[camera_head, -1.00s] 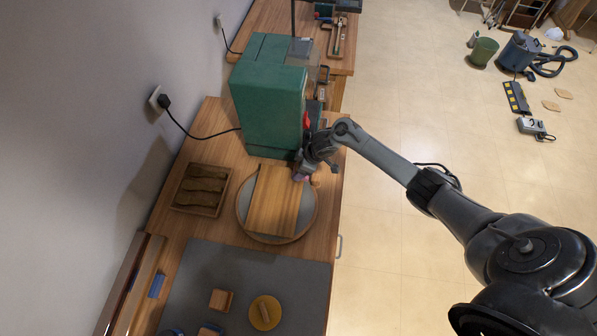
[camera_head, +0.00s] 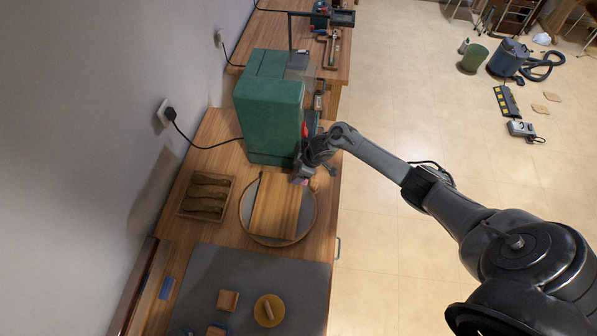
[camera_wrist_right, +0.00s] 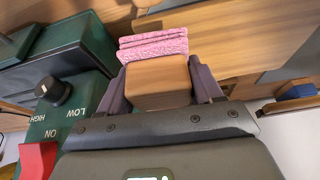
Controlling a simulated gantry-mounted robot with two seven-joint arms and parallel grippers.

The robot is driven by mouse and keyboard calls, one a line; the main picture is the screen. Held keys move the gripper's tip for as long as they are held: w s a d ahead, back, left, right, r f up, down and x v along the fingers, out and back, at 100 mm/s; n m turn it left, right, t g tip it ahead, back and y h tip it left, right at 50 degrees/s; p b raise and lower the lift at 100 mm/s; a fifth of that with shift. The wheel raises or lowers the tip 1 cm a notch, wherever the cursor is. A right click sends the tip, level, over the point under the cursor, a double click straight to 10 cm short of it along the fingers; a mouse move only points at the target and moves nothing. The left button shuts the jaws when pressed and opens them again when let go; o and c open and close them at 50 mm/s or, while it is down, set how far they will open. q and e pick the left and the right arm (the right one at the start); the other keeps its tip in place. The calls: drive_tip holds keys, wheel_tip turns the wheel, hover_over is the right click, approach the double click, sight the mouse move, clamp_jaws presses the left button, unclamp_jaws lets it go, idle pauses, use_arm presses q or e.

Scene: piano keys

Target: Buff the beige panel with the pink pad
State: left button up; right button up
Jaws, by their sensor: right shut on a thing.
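The beige panel (camera_head: 275,207) is a flat wooden board lying on a round grey disc (camera_head: 249,205) on the bench. In the right wrist view the panel (camera_wrist_right: 215,25) fills part of the top. My right gripper (camera_head: 302,180) is at the panel's upper right edge, close to the green machine. It is shut on the wooden block (camera_wrist_right: 157,82) of the pink pad, and the pink cloth face (camera_wrist_right: 153,45) points toward the panel. I cannot tell whether the pad touches the panel. My left gripper is not in view.
The green machine (camera_head: 268,120) stands right behind the panel, with a knob (camera_wrist_right: 55,91) and red switch (camera_wrist_right: 37,160) near my right gripper. A tray of wooden pieces (camera_head: 206,195) lies left. A grey mat (camera_head: 250,275) in front holds a yellow round pad (camera_head: 269,310) and wooden blocks.

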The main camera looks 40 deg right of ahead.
wheel_tip(320, 180, up, 4)
drive_tip(key=p, duration=0.3)
drive_tip(key=shift+r, duration=0.1)
